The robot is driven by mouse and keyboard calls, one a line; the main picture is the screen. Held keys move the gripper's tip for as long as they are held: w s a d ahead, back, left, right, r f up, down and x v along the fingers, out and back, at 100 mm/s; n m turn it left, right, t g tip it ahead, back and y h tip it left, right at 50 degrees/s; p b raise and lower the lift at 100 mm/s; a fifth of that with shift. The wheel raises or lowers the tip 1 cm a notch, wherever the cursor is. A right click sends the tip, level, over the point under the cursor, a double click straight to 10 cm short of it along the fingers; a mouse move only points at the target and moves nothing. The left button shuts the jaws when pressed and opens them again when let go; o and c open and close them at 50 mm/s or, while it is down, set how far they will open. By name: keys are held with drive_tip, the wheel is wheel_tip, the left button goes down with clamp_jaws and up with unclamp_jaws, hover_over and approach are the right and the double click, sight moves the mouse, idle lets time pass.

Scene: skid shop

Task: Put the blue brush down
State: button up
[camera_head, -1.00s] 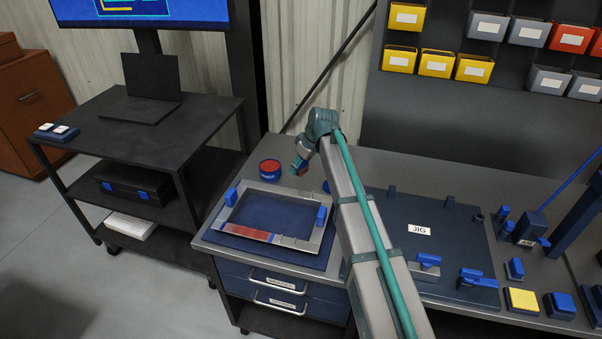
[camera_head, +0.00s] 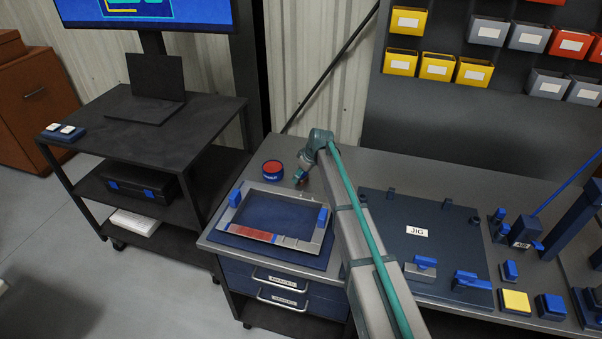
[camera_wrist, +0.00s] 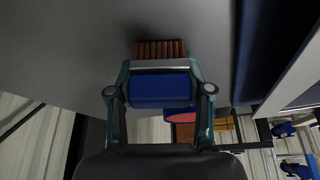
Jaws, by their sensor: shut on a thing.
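My gripper (camera_wrist: 160,82) is shut on the blue brush (camera_wrist: 160,91), with one finger on each side of its blue body. The brown bristles (camera_wrist: 160,49) point away from the palm toward a plain grey surface. I cannot tell whether they touch it. In the head view my gripper (camera_head: 300,179) is small, low over the back left of the grey workbench (camera_head: 345,160), just right of a round red-and-blue tin (camera_head: 272,169). The brush is hardly visible there. The tin also shows partly behind the brush in the wrist view (camera_wrist: 182,117).
A metal frame (camera_head: 234,216) with blue clamps lies on a blue mat in front of my gripper. A dark board labelled JIG (camera_head: 450,235) lies to the right, beyond my arm. A black cart (camera_head: 170,145) stands to the left. Bare bench lies behind the tin.

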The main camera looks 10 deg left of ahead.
drive_tip(key=shift+f, duration=0.1)
drive_tip(key=shift+f, duration=0.15)
drive_tip(key=o, duration=1.1)
drive_tip(key=b+v, duration=0.3)
drive_tip(key=v, duration=0.9)
drive_tip(key=shift+a, duration=0.1)
